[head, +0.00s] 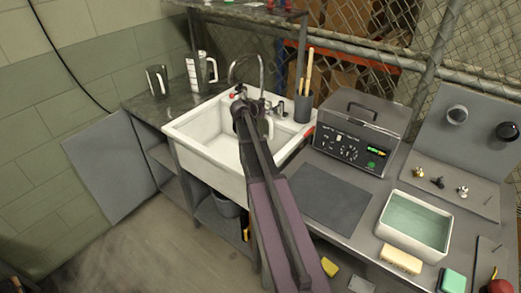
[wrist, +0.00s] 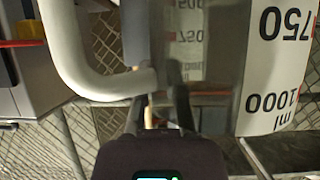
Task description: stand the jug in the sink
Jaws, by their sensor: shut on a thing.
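A clear measuring jug with a pale handle (wrist: 72,60) and a white scale marked 750 and 1000 ml fills much of the wrist view, its text upside down. My gripper (wrist: 158,98) is shut on the jug at its rim, near the top of the handle. In the head view my arm hides most of the jug; a pale curved piece, probably its handle (head: 268,127), shows just right of the arm over the white sink (head: 205,150). I cannot tell whether the jug's base touches the sink floor.
A second marked jug (head: 200,73) and a dark mug (head: 157,80) stand on the counter left of the tap (head: 262,75). A brush holder (head: 303,107) stands at the sink's right back. A cleaner box (head: 355,135) and a water tray (head: 414,224) are further right.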

